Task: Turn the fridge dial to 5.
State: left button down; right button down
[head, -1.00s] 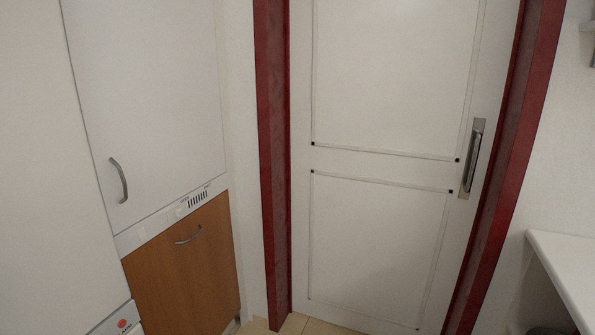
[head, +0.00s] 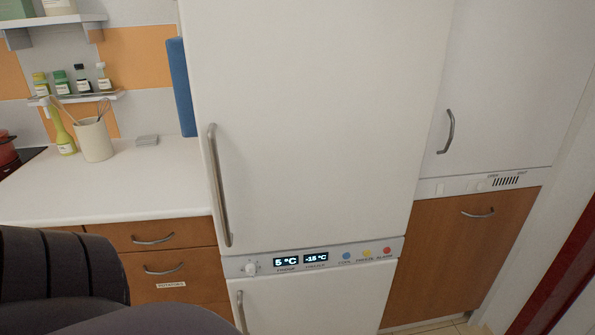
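The white fridge (head: 315,110) stands in the middle of the head view, with its door shut and a long vertical metal handle (head: 218,185) on its left. A control panel runs across it below this door. The small white dial (head: 250,268) is at the panel's left end; its exact pointing is too small to tell. Right of it, the fridge display (head: 286,262) reads 5 °C. A second display (head: 316,258) reads about -15 °C. Blue, yellow and red buttons sit further right. Neither gripper is in view.
A white counter (head: 110,190) with a utensil pot (head: 94,139) lies left of the fridge, above wooden drawers (head: 150,235). A dark part of my own body covers the lower left. A white cabinet (head: 500,90) with a wooden lower door (head: 450,250) stands right of the fridge.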

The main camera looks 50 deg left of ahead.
aim_at(250, 269)
jog(key=u, duration=1.45)
